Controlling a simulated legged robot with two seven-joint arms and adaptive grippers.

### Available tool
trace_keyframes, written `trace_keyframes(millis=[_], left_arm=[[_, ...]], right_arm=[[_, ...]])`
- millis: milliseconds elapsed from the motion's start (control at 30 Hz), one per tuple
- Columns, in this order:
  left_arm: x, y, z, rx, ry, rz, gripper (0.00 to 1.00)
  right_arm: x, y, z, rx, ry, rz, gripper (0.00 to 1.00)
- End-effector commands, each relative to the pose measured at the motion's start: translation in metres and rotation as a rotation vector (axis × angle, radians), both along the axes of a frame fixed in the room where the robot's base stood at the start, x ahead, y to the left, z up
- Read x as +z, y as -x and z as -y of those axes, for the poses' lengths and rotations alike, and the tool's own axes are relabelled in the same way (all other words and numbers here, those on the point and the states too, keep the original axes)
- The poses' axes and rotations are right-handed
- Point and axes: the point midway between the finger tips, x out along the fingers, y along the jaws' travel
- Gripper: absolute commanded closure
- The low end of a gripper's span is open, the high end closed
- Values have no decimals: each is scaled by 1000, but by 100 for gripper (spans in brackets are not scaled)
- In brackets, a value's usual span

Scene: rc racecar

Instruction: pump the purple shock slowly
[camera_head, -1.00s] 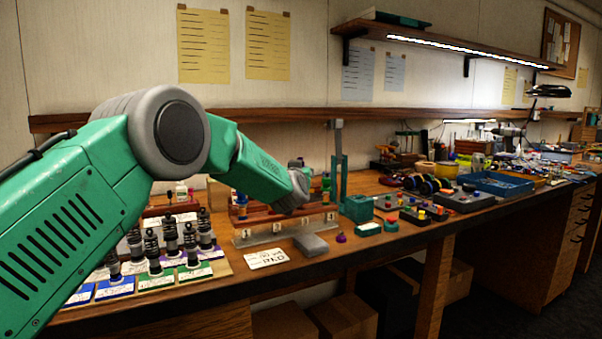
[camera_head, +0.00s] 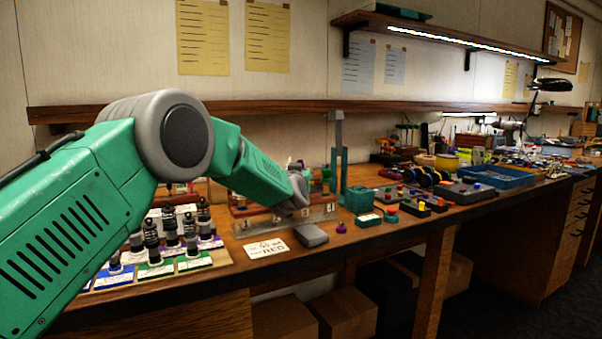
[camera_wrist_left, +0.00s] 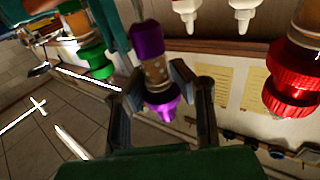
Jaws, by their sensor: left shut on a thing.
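In the left wrist view the purple shock (camera_wrist_left: 147,40) has a purple collar, an amber body and a purple lower end. My left gripper (camera_wrist_left: 158,92) is shut around its amber body, one finger on each side. There the gripper's fingers and the purple shock are hidden behind my wrist. A green shock (camera_wrist_left: 92,55) and a red shock (camera_wrist_left: 290,88) stand on either side in the wrist view. My right gripper is not in view.
A board of black shocks (camera_head: 158,268) on coloured cards lies left of the rack. In front are a written card (camera_head: 265,248), a grey block (camera_head: 311,235) and a small purple knob (camera_head: 341,227). A green box (camera_head: 369,199) and a blue tray (camera_head: 500,177) stand to the right.

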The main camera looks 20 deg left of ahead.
Motion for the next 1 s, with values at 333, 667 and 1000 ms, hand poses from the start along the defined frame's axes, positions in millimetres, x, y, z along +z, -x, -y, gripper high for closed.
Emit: trace_keyframes(millis=[333,667,1000], left_arm=[[-14,0,0,0,0,1,100],[-28,0,0,0,0,0,100],[-31,0,0,0,0,1,100]], right_arm=[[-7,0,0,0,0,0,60],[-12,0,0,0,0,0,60],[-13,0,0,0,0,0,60]])
